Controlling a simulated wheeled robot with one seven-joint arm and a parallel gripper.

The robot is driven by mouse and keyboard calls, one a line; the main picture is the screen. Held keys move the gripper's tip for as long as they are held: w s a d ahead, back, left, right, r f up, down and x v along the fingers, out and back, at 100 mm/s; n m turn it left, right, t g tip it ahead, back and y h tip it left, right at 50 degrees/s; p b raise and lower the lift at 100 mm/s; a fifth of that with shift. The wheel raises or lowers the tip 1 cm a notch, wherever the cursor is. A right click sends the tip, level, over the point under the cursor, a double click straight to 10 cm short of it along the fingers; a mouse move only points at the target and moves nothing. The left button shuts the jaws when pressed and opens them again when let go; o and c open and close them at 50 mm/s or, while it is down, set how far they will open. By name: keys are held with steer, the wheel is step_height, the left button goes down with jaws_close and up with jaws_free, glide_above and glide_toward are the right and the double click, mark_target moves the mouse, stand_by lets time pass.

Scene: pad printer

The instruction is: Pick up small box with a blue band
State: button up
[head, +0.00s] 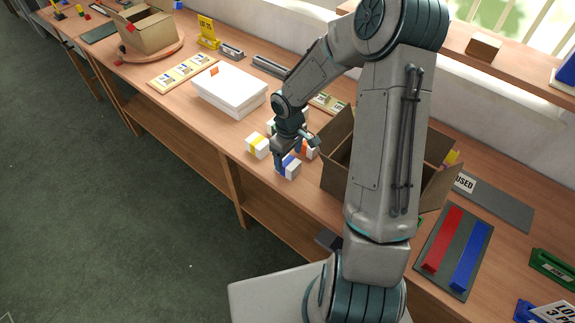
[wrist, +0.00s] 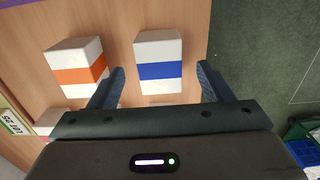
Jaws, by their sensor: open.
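The small white box with a blue band (head: 289,166) stands near the front edge of the wooden table in the head view. In the wrist view the blue-banded box (wrist: 158,66) lies ahead of my gripper, between the lines of its two fingers. My gripper (head: 287,158) is open, low over the table at the box; its fingers (wrist: 162,82) show on either side of the box's near part in the wrist view. I cannot tell whether either finger touches it. A white box with an orange band (wrist: 77,67) stands close to the left finger.
A yellow-banded box (head: 257,145) stands left of the blue-banded one. An open cardboard box (head: 337,165) stands to the right, partly behind my arm. A white lidded box (head: 229,90) lies farther back. The table edge drops to green floor (wrist: 262,50) close by.

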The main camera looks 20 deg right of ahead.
mark_target(288, 161)
steer(key=shift+w+a+f+p, duration=0.1)
steer(key=shift+w+f+p, duration=0.05)
steer(key=shift+f, duration=1)
steer(key=shift+w+f+p, duration=0.1)
steer(key=shift+f+p, duration=0.05)
steer(key=shift+f, duration=1)
steer(key=shift+c, duration=0.3)
steer(key=c, duration=1)
steer(key=shift+c, duration=0.2)
